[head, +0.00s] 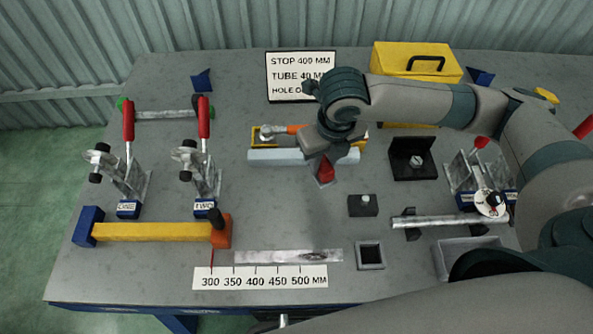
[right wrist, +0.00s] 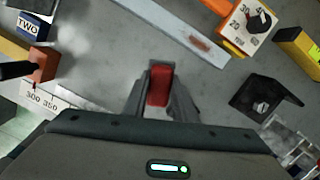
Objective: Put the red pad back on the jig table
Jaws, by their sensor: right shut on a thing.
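The red pad (head: 325,171) is between the fingers of my right gripper (head: 323,178), over the middle of the grey jig table (head: 150,269). In the right wrist view the red pad (right wrist: 159,86) sits between the two fingertips of my right gripper (right wrist: 160,92), which is shut on it. The head view does not clearly show whether the pad touches the table top. The gripper hides part of the pad. My left gripper is not in view.
Two red-handled clamps (head: 129,120) stand at the left. A yellow stop bar (head: 150,231) lies in front of them, near a ruler strip (head: 260,277). A light bar (head: 285,156) is just behind my right gripper. A small black block (head: 362,206) and a square grey frame (head: 370,255) are to its right.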

